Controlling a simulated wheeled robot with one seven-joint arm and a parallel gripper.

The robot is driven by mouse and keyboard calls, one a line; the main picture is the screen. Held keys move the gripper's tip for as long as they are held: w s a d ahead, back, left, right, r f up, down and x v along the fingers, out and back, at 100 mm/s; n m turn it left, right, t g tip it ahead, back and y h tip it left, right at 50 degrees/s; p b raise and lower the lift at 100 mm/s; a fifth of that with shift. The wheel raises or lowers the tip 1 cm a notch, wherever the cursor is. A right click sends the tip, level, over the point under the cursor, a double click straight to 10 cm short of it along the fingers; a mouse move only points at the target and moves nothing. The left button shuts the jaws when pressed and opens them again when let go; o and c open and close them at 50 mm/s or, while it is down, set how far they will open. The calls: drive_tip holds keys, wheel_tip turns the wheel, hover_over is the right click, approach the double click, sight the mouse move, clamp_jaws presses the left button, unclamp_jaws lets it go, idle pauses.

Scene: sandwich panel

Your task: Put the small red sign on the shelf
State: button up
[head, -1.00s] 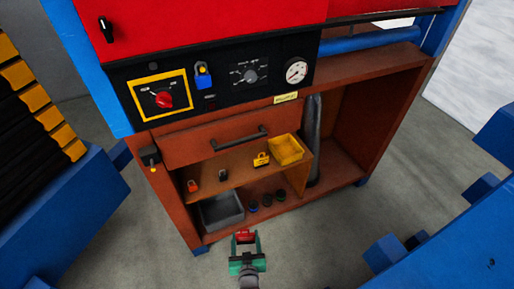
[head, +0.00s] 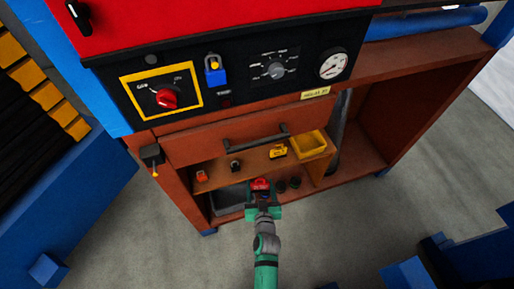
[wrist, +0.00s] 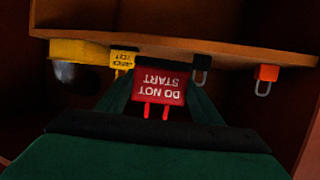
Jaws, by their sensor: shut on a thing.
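The small red sign (wrist: 159,84) reads "DO NOT START", upside down in the wrist view, with two red prongs. My green gripper (head: 262,193) is shut on it; the sign also shows as a small red patch in the head view (head: 261,184). The shelf (head: 230,168) is the brown board inside the open cabinet, under the drawer. In the wrist view the shelf (wrist: 220,50) runs across behind the sign. In the head view my gripper is in front of the cabinet, appearing below the shelf's front edge. The gap between sign and shelf is hard to judge.
Below are a grey bin (head: 229,199) and several dark round items (head: 294,182). A drawer handle (head: 256,138) sticks out above.

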drive_tip(key=r+n+y, duration=0.1)
drive_tip(key=r, duration=0.2)
drive_tip(key=a+r+n+y, duration=0.1)
drive_tip(key=r, duration=0.2)
drive_tip(key=w+r+y, duration=0.1)
drive_tip(key=r, duration=0.2)
drive_tip(key=shift+a+r+n+y, duration=0.1)
drive_tip(key=shift+a+n+y, duration=0.2)
drive_tip(key=shift+n, duration=0.1)
hover_over(256, 164)
drive_tip(key=f, duration=0.8)
drive_tip(key=shift+s+a+f, duration=0.1)
drive_tip(key=shift+s+f, duration=0.1)
drive_tip(key=shift+f, duration=0.15)
drive_tip(key=shift+w+f, duration=0.15)
drive_tip(key=shift+f, duration=0.05)
drive_tip(key=shift+w+f, duration=0.1)
drive_tip(key=shift+f, duration=1.5)
drive_tip(key=shift+f, duration=0.15)
drive_tip(key=o, duration=1.3)
drive_tip(key=shift+c, duration=0.2)
